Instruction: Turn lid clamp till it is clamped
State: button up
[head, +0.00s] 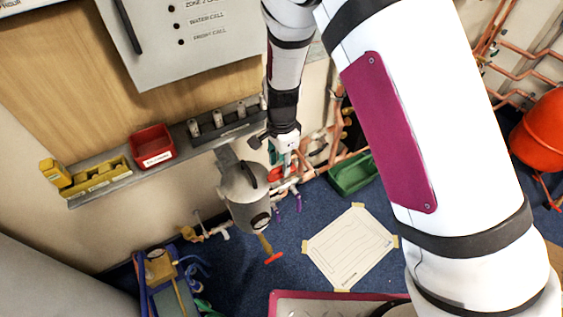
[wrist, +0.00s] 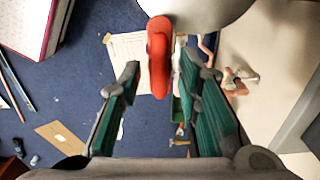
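A grey metal vessel (head: 247,205) with a dark handle on its lid (head: 243,180) is mounted by the wall; its rounded edge (wrist: 200,12) shows at the top of the wrist view. A red lever (wrist: 160,55), which looks like the lid clamp, hangs upright beside that edge; in the head view, red (head: 282,173) shows just right of the lid. My gripper (wrist: 159,66) is open, with its green-padded fingers on either side of the red lever and gaps visible on both sides. In the head view, my gripper (head: 284,155) is just above and right of the vessel; its fingertips are partly hidden.
Copper pipes and valves run along the wall right of the vessel. A green bin (head: 352,174) is below them. A wall shelf (head: 110,183) holds a red bin (head: 153,145) and small parts. A taped paper sheet (head: 350,246) lies on the blue floor.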

aim_at(281, 166)
notch_tip(281, 166, up, 11)
jog(key=shift+r, duration=0.2)
dwell(0.6)
